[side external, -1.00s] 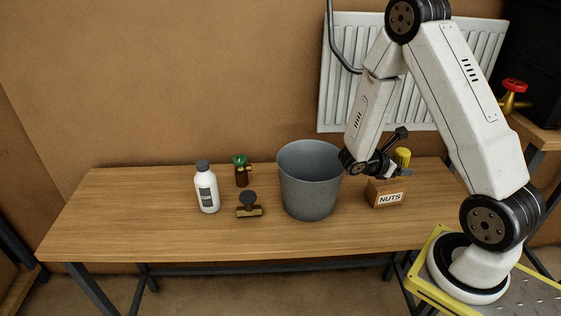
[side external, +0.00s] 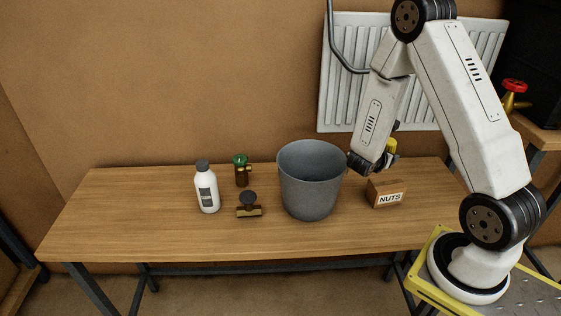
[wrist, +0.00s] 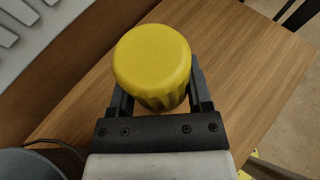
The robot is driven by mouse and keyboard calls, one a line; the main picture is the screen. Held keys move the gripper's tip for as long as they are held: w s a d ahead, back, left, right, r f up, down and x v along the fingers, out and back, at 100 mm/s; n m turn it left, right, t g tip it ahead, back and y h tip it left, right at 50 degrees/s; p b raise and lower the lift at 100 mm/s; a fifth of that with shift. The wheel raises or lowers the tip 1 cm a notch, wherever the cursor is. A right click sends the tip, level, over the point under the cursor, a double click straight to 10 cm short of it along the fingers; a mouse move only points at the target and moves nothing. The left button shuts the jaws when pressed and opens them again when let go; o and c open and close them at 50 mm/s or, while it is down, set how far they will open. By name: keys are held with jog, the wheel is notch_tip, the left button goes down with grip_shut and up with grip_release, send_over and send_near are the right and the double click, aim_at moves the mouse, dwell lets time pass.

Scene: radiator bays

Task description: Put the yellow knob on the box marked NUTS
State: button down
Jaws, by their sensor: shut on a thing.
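The yellow knob (side external: 391,147) is a ribbed cap with a smooth round top. It fills the middle of the wrist view (wrist: 152,58). My gripper (wrist: 158,95) is shut on it, with one dark finger on each side. In the side external view my gripper (side external: 392,142) is largely hidden behind my forearm, and the knob shows only in part, in the air behind and above the wooden box marked NUTS (side external: 387,198). The box stands upright at the bench's right end, apart from the knob. Its top looks bare. The box is not seen in the wrist view.
A grey bucket (side external: 310,190) stands just left of the box, close to my wrist. Farther left are a white bottle (side external: 207,190), a green-topped valve (side external: 241,170) and a dark-knobbed brass fitting (side external: 249,206). A radiator (side external: 345,95) hangs behind. The bench front is clear.

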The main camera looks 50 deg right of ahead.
send_over(378, 183)
jog(key=shift+d+f, duration=0.15)
jog(key=shift+f, duration=0.9)
jog(key=shift+d+f, duration=0.1)
jog(key=shift+f, duration=0.95)
jog(key=shift+f, duration=1.75)
jog(key=shift+f, duration=0.15)
grip_release()
jog(key=shift+a+r, duration=0.1)
jog(key=shift+r, duration=0.1)
jog(key=v, duration=1.1)
jog(key=shift+a, duration=0.4)
